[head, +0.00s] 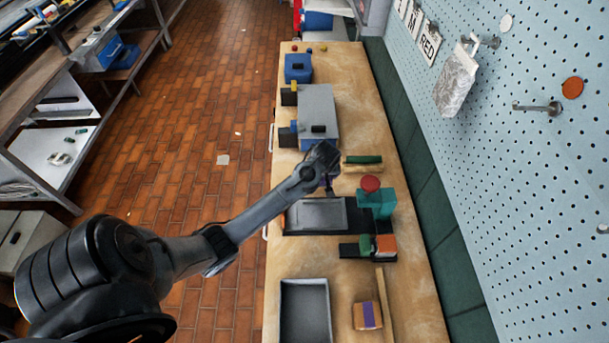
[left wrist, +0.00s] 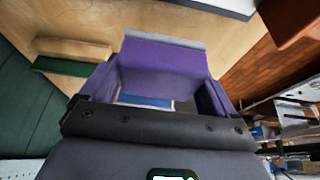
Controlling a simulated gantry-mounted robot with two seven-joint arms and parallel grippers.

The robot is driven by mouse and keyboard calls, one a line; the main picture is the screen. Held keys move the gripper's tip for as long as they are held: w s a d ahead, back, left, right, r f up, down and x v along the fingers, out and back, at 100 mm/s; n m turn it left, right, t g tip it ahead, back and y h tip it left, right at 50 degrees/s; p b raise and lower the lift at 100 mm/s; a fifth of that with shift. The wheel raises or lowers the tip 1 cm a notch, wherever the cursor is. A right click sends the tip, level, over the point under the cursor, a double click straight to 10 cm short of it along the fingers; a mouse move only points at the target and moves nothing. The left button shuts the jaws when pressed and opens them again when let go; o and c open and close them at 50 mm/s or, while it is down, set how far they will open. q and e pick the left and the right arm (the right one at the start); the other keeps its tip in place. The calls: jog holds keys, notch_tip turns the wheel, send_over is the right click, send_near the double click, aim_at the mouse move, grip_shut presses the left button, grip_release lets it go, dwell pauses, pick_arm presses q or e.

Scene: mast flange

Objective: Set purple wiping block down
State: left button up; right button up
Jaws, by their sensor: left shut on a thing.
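The purple wiping block (left wrist: 165,55), with a grey strip along its far edge, shows in the left wrist view. It is between the fingers of my left gripper (left wrist: 158,88), which is shut on it. In the head view my left gripper (head: 328,184) is over the workbench (head: 345,75), between the grey box and the dark mat. The block is hidden or too small to tell there, and I cannot tell whether it touches the bench. My right gripper is not in view.
A wooden piece with a green strip (head: 362,161) lies right of the gripper. A grey box (head: 318,105) stands behind. In front are a shallow grey tray (head: 318,214) and a teal fixture with a red knob (head: 376,202). A pegboard (head: 510,130) borders the right.

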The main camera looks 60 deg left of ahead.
pick_arm(q)
jog(key=a+f, duration=0.1)
jog(key=a, duration=0.2)
jog(key=a+f, duration=0.2)
jog(key=a, duration=0.1)
jog(key=a+f, duration=0.2)
jog(key=a, duration=0.1)
jog(key=shift+s+f, duration=0.1)
jog(key=shift+s, duration=0.3)
jog(key=shift+f, duration=2.05)
jog(key=shift+f, duration=0.1)
jog(key=o, duration=0.8)
